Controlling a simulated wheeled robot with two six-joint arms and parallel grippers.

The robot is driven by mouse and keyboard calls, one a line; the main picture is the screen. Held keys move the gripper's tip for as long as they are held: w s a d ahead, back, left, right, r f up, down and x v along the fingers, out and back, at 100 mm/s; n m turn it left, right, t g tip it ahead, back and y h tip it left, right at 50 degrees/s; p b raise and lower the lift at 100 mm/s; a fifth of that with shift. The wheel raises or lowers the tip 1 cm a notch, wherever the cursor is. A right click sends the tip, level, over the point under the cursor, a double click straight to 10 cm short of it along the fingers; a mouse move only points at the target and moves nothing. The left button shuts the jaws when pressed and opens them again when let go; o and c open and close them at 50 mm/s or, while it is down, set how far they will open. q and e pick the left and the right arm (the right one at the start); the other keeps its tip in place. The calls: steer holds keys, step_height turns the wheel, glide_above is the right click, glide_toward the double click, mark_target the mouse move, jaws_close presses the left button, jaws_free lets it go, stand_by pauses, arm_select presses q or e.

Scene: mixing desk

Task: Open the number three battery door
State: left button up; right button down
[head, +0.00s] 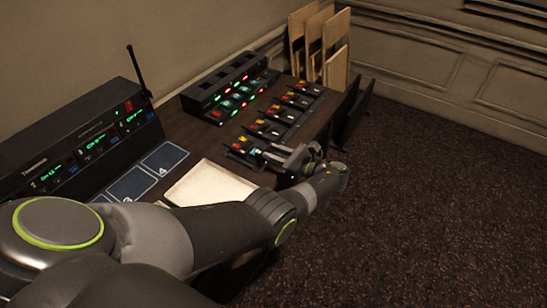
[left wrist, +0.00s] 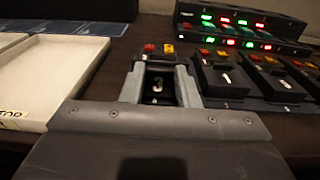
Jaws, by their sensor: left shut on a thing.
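The number three pack (left wrist: 158,85) is a small dark box with a pale "3" on its face and red and yellow bits at its far end. It is the nearest of the row of packs in the head view (head: 240,147). My left gripper (left wrist: 158,92) has one finger on each side of it and is shut on it; the gripper also shows in the head view (head: 272,155). The battery door cannot be told apart from the pack's body, and the pack's near end is hidden by the gripper. My right gripper is not in view.
Several similar packs (head: 266,129) run back along the desk. A charger with red and green lights (head: 228,90) stands behind them. A pale tray (head: 205,182), numbered dark pads (head: 165,158) and a black receiver (head: 90,140) lie left. Wooden boards (head: 336,50) stand at the far end.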

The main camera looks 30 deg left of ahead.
arm_select(q)
steer(key=shift+d+f, duration=0.1)
stand_by(0.5)
steer(key=o, duration=1)
steer(key=d+b, duration=0.3)
steer(key=d, duration=0.2)
steer(key=d+b, duration=0.2)
steer(key=d, duration=0.4)
steer(key=s+d+b, duration=0.1)
steer(key=d+b, duration=0.2)
steer(key=d, duration=0.3)
steer(key=shift+s+d+r+b, duration=0.1)
steer(key=shift+d+r+b, duration=0.1)
steer(key=shift+r+b, duration=0.1)
steer(key=shift+f, duration=0.1)
